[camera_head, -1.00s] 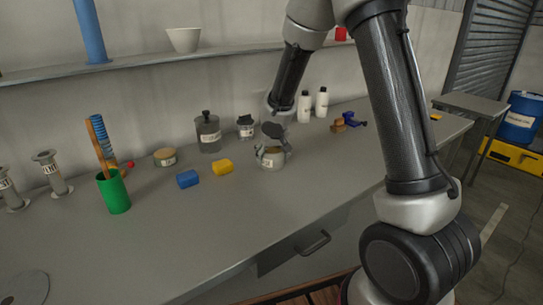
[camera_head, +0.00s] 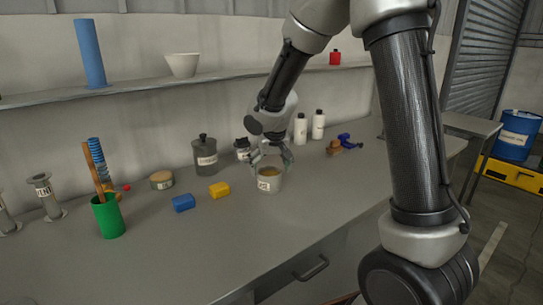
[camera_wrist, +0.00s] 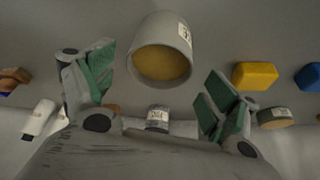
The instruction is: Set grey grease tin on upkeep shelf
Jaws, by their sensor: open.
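The grey grease tin (camera_head: 268,185) stands upright on the grey bench, its open top showing yellow-brown content and a white label on its side. In the wrist view the tin (camera_wrist: 181,33) is at top centre, beyond my fingertips. My gripper (camera_head: 271,160) is open and empty, just behind and above the tin's rim. In the wrist view my gripper (camera_wrist: 158,84) shows its green-padded fingers wide apart, with the tin not between them. A long wall shelf (camera_head: 140,82) runs above the bench; no label shows whether it is the upkeep shelf.
Blue block (camera_head: 183,203) and yellow block (camera_head: 219,190) lie left of the tin. A dark lidded jar (camera_head: 205,157), a small jar (camera_head: 242,149) and white bottles (camera_head: 300,129) stand behind. A white bowl (camera_head: 182,65) and blue cylinder (camera_head: 90,53) occupy the shelf. The bench front is clear.

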